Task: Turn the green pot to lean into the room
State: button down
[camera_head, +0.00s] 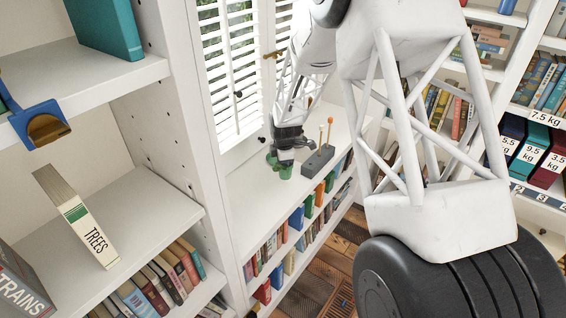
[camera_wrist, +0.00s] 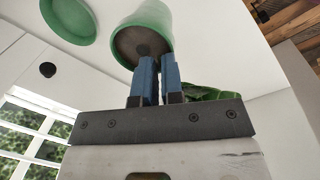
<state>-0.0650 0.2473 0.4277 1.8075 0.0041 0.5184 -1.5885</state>
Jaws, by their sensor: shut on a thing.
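The green pot (camera_wrist: 150,22) shows in the wrist view with its brown-filled mouth facing my gripper. In the head view the pot (camera_head: 286,171) is small and partly covered by my gripper (camera_head: 285,158), on the white sill shelf under the window. My gripper's two blue fingers (camera_wrist: 160,72) are close together at the pot's rim, shut on the pot. The exact contact is hard to see. Green leaves (camera_wrist: 208,92) show partly behind the gripper; I cannot tell where they join. A flat green disc, like a saucer (camera_wrist: 68,18), lies apart from the pot.
A grey block with upright sticks (camera_head: 318,160) stands just right of the pot on the shelf. The shuttered window (camera_head: 232,65) is close behind. A white bookcase side (camera_head: 190,130) bounds the left, with book rows (camera_head: 300,215) below. The shelf in front is bare.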

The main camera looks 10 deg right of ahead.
jog(key=shift+r, duration=0.25)
jog(key=shift+r, duration=1.25)
jog(key=shift+w, duration=0.1)
jog(key=w+f+n, duration=0.4)
jog(key=w, duration=1.1)
jog(key=shift+w+y, duration=0.3)
jog(key=shift+a+f, duration=0.1)
jog(key=shift+f, duration=0.3)
jog(key=shift+f, duration=1.25)
